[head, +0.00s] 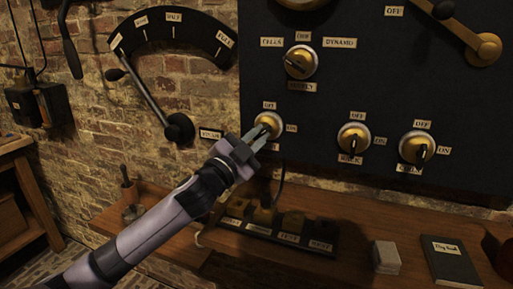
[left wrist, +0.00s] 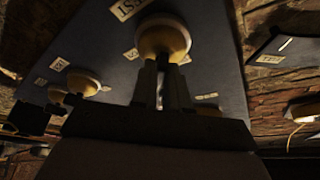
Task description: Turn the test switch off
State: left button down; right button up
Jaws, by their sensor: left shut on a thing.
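The test switch (head: 269,121) is a round brass knob on a pale base, at the lower left of the dark panel. Small OFF and ON labels stand above it and to its right. My left gripper (head: 258,136) reaches it from below left and is shut on the switch's handle. In the left wrist view, the fingers (left wrist: 163,82) meet at the brass switch (left wrist: 164,40), with a pale label beside it. The fingers hide most of the handle, so I cannot tell which label it points to. My right gripper is not in view.
Two similar switches (head: 353,138) (head: 416,148) sit to the right, and a selector knob (head: 300,62) above. A gauge lever (head: 148,95) is on the brick wall. The wooden shelf below holds a labelled block (head: 270,235), a pale stack (head: 386,257) and a dark book (head: 450,262).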

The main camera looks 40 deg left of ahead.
pick_arm(q)
jog(key=shift+d+f+n+t+y+b, duration=0.1)
jog(key=shift+n+y+b, duration=0.3)
jog(key=shift+n+y, duration=1.15)
jog(key=shift+d+n+t+y+b, duration=0.1)
jog(key=shift+n+y+b, duration=0.35)
jog(key=shift+n, duration=2.05)
jog(key=shift+d+f+n+t+y+b, duration=0.1)
jog(key=shift+n+y+b, duration=0.2)
jog(key=shift+n+y, duration=1.3)
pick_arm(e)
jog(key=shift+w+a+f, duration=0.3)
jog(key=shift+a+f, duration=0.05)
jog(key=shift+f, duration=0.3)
pick_arm(q)
jog(key=shift+n+h, duration=0.3)
jog(key=shift+n, duration=0.45)
jog(key=shift+r, duration=0.1)
jog(key=c, duration=1.2)
grip_release()
